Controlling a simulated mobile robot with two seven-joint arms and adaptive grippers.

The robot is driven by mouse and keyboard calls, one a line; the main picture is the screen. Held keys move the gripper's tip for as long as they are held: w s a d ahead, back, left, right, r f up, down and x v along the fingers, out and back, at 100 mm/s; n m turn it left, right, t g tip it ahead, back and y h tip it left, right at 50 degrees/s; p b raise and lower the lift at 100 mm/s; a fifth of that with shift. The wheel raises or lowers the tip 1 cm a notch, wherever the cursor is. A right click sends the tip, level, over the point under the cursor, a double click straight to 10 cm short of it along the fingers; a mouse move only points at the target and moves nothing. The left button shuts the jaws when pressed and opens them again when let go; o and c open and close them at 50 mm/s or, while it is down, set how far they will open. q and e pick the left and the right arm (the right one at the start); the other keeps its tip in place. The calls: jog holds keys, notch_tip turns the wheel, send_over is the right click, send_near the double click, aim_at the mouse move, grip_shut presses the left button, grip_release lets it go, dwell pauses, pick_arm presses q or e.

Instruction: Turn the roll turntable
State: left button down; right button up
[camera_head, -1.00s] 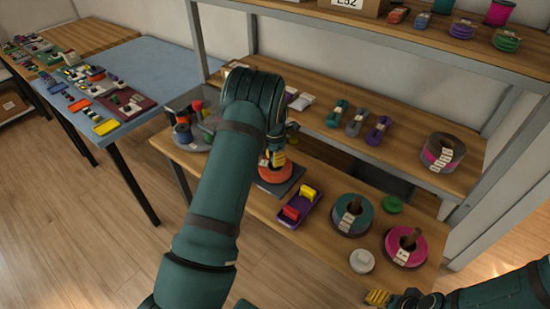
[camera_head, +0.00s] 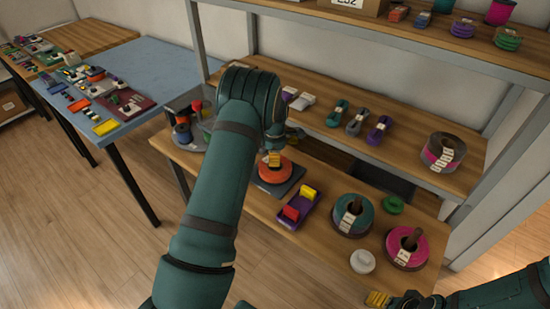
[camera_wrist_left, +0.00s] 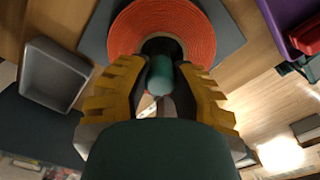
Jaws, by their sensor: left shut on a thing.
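An orange cord roll (camera_head: 278,173) lies flat on a dark grey square base (camera_head: 296,180) on the wooden bench. I take this for the roll turntable. In the left wrist view the orange roll (camera_wrist_left: 172,22) has a dark centre hole, and the grey-blue base (camera_wrist_left: 97,38) shows around it. My left gripper (camera_head: 274,158) is at the roll from above, its yellow fingers near its centre. In the left wrist view the left gripper (camera_wrist_left: 160,70) is shut on a small teal knob (camera_wrist_left: 160,76). My right gripper (camera_head: 379,298) is at the bottom edge; its jaw gap is unclear.
A purple tray (camera_head: 299,211) with red and yellow pieces stands right of the base. A teal roll (camera_head: 361,209), a magenta roll (camera_head: 415,255) and a white knob (camera_head: 362,262) are farther right. A round grey stand (camera_head: 190,141) with coloured spools is left. A shelf rises behind.

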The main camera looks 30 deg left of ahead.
pick_arm(q)
jog(key=shift+m+b, duration=0.35)
jog(key=shift+m, duration=2.15)
jog(key=shift+m+b, duration=0.3)
jog(key=shift+m, duration=1.8)
jog(key=shift+m+b, duration=0.3)
jog(key=shift+m, duration=4.2)
jog(key=shift+m+b, duration=0.4)
jog(key=shift+m, duration=6.1)
jog(key=shift+d+m, duration=0.1)
jog(key=shift+m, duration=1.7)
jog(key=shift+m, duration=0.4)
